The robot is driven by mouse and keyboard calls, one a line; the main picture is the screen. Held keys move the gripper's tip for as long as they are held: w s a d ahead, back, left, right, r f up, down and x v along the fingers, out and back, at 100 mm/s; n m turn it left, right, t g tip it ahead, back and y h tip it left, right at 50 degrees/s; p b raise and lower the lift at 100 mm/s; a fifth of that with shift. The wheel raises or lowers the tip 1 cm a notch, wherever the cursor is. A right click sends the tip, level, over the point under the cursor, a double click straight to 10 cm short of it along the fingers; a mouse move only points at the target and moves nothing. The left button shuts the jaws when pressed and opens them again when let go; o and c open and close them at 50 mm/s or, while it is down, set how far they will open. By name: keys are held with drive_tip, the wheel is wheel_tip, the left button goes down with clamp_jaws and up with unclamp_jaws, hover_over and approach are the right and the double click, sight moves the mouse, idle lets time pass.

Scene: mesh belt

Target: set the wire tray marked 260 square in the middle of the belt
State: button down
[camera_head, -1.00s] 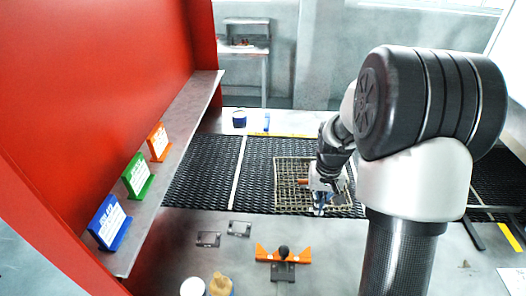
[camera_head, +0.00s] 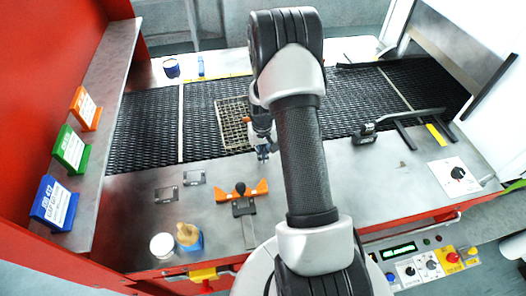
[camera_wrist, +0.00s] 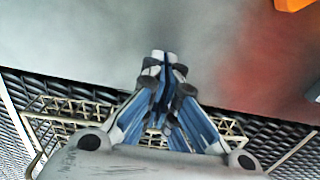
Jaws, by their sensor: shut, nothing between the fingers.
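The wire tray (camera_head: 232,128), a tan open grid, lies flat on the black mesh belt (camera_head: 150,130). Its right part is hidden behind my arm, and I cannot read any mark on it. My gripper (camera_head: 263,156) is shut and empty at the belt's front edge, near the tray's front right side. In the wrist view, my gripper's fingertips (camera_wrist: 160,60) meet over the grey table, with the tray's wires (camera_wrist: 60,112) behind and to both sides of the fingers. I cannot tell whether the fingers touch the tray.
An orange fixture (camera_head: 258,190) with a black knob stands on the front table (camera_head: 335,165). A white-lidded jar (camera_head: 163,245) and a tan-topped bottle (camera_head: 188,236) stand front left. Blue, green and orange signs line the left shelf (camera_head: 100,90). A black-handled lever (camera_head: 400,122) is at right.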

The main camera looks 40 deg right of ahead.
drive_tip(key=shift+w+d, duration=0.3)
drive_tip(key=shift+w, duration=0.3)
drive_tip(key=shift+w+d, duration=0.25)
drive_tip(key=shift+w, duration=0.35)
drive_tip(key=shift+w, duration=0.1)
drive_tip(key=w+d+b, duration=0.1)
drive_tip(key=w, duration=0.1)
drive_tip(key=w+d+b, duration=0.1)
drive_tip(key=w, duration=0.2)
drive_tip(key=w+d+b, duration=0.1)
drive_tip(key=w+d, duration=0.1)
drive_tip(key=w, duration=0.1)
drive_tip(key=shift+r, duration=0.1)
drive_tip(key=shift+s, duration=0.1)
